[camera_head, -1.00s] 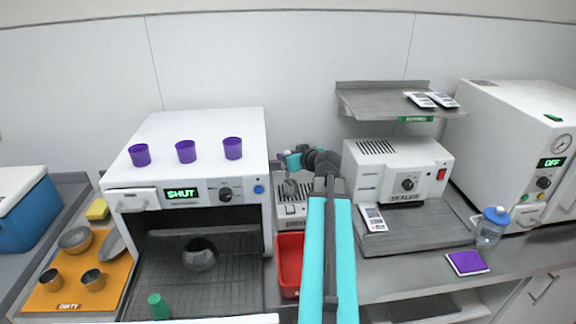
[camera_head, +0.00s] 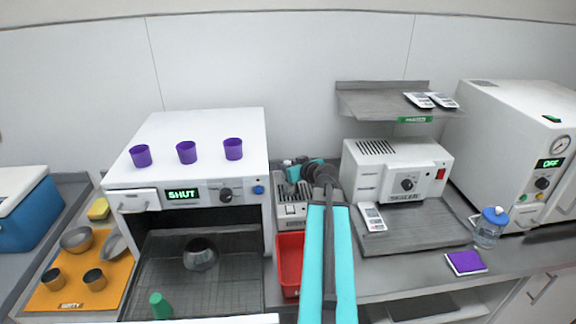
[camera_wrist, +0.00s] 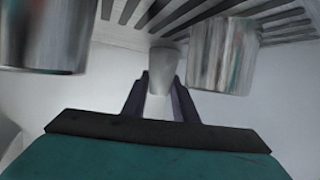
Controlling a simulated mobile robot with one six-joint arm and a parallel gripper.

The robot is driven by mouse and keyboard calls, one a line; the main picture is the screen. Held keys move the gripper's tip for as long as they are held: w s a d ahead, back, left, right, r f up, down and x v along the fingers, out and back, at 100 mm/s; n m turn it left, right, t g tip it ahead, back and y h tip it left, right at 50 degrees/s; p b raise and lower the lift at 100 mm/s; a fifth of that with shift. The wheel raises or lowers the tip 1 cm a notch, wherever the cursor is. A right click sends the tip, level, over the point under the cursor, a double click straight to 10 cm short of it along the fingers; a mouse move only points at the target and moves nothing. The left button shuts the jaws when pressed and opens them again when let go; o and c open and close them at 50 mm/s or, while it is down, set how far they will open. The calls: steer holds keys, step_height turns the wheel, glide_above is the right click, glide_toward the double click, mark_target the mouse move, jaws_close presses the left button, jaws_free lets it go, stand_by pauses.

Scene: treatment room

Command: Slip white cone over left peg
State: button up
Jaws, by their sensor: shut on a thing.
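In the wrist view, my gripper (camera_wrist: 161,88) has its dark fingers closed on a pale grey-white tapered piece, the white cone (camera_wrist: 165,68). In the head view my arm reaches to the small slotted white unit (camera_head: 292,208). The cone and pegs cannot be made out there.
The red bin (camera_head: 290,262) lies in front of the slotted unit. A white oven (camera_head: 190,130) with purple cups (camera_head: 186,152) stands left. The sealer (camera_head: 400,170) stands right, below a grey shelf (camera_head: 385,103). Dark slats (camera_wrist: 205,15) lie behind the cylinders.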

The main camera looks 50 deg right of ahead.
stand_by(0.3)
steer(key=o, duration=1)
steer(key=shift+o, duration=0.2)
steer(key=shift+s, duration=0.1)
steer(key=shift+b+v, duration=0.5)
steer(key=shift+v, duration=0.95)
steer(key=b+v, duration=0.2)
steer(key=v, duration=0.1)
steer(key=shift+s+f, duration=0.1)
steer(key=shift+b, duration=1)
steer(key=b, duration=0.5)
steer(key=shift+s+r, duration=0.15)
steer(key=shift+r, duration=0.15)
steer(key=b+v, duration=0.2)
steer(key=b, duration=0.7)
steer(key=shift+s+a+f, duration=0.1)
steer(key=shift+f, duration=0.05)
steer(key=shift+v, duration=1.6)
